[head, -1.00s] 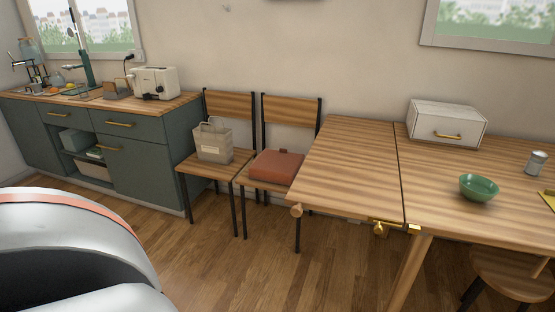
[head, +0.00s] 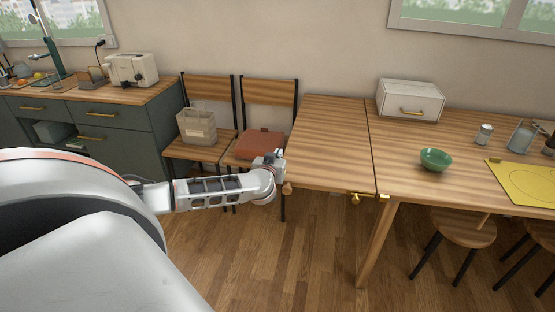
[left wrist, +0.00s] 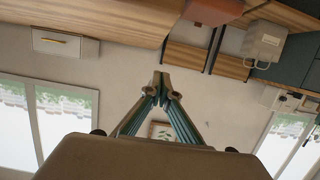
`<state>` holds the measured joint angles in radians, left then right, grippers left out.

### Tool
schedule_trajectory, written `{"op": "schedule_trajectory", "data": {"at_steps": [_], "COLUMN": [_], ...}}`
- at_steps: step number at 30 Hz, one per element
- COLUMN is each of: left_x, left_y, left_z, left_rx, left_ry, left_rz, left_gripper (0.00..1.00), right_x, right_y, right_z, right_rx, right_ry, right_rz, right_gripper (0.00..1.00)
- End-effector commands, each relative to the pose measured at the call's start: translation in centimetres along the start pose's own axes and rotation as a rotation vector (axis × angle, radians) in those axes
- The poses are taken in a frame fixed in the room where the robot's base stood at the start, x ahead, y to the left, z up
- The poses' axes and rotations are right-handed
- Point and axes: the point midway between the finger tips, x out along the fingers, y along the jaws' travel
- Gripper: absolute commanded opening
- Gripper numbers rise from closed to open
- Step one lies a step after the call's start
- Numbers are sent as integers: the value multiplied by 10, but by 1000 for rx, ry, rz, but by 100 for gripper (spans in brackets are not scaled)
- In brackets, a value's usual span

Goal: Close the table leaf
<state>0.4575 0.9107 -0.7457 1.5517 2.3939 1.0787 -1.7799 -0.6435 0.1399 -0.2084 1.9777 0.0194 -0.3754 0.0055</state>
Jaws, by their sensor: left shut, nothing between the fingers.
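The table leaf (head: 328,145) is the striped wooden panel at the left end of the table (head: 460,195). It lies flat and level with the tabletop, with a dark seam between them. A gold bracket (head: 362,197) sits at the front of the seam, and a wooden knob (head: 287,188) is at the leaf's front left corner. My left gripper (head: 279,154) is by the leaf's left edge, in front of the chair seat; contact cannot be told. In the left wrist view its fingertips (left wrist: 161,84) are together and empty. My right gripper is out of view.
Two chairs stand left of the leaf, one with a bag (head: 197,127), one with a red-brown case (head: 259,144). A white box (head: 411,99), green bowl (head: 436,159) and yellow mat (head: 525,181) are on the table. Stools (head: 462,228) stand below; floor in front is open.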

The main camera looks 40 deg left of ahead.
Motion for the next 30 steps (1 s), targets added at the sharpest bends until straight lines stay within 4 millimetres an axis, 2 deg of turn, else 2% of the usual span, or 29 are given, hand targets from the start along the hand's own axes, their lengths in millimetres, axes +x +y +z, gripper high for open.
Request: {"op": "schedule_trajectory", "data": {"at_steps": [1,9,12,16,30], "left_x": [12,63,64,67,68], "left_y": [0,0,1,1,1], "left_z": [5,6,26,36,38], "left_rx": [-1,-1,3,0,-2], "left_ry": [-3,-4,-7,-4,1], "left_rz": [-2,-1,2,2,2], "left_gripper": [0,0,0,0,0], "right_x": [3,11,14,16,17], "right_y": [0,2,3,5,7], "right_z": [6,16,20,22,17], "right_rx": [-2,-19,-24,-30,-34], "right_ry": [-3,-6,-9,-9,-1], "right_rz": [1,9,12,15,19], "right_gripper": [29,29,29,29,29]}}
